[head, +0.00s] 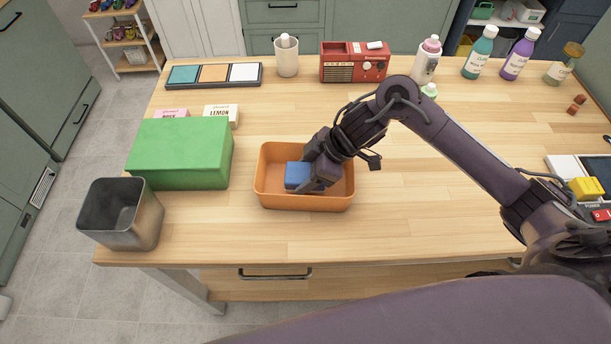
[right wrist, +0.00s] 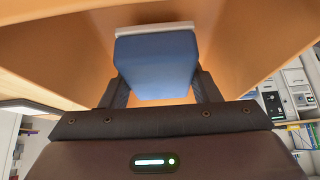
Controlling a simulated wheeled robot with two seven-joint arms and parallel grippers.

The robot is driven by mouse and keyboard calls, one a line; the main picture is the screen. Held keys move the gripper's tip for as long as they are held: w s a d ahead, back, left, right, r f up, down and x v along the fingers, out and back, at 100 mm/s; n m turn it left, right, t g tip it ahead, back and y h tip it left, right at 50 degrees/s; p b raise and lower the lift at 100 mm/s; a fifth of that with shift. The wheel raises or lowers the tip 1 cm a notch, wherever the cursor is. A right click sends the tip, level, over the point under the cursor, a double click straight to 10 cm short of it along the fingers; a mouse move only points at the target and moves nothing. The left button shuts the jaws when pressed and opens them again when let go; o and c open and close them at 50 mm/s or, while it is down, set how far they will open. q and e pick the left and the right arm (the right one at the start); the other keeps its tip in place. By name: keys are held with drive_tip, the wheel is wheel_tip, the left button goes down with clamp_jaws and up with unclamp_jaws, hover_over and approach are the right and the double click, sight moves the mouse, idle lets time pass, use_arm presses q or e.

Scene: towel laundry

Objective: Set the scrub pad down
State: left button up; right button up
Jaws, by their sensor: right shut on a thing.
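The scrub pad (head: 297,175) is blue and sits inside the orange bin (head: 305,203) in the head view. My right gripper (head: 314,186) reaches down into the bin and is shut on the pad. In the right wrist view the blue pad (right wrist: 155,66), with a pale strip along its far edge, is between the two fingers (right wrist: 158,90). The orange bin wall (right wrist: 245,35) fills much of that view. I cannot tell whether the pad touches the bin floor. My left gripper is not in view.
A green box (head: 180,153) and a metal bin (head: 121,214) stand left of the orange bin. A tray with coloured squares (head: 213,75), a white cup (head: 287,58), a red radio (head: 354,63) and several bottles line the back. The wooden table (head: 440,225) is clear at right front.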

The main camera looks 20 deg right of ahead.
drive_tip(key=shift+f, duration=0.9)
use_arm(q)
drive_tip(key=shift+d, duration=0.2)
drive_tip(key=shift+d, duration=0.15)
use_arm(e)
drive_tip(key=shift+f, duration=0.15)
drive_tip(key=o, duration=1.1)
drive_tip(key=shift+r, duration=0.2)
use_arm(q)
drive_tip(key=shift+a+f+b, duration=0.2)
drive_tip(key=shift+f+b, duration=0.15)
use_arm(e)
drive_tip(key=v, duration=1.2)
drive_tip(key=shift+f, duration=0.1)
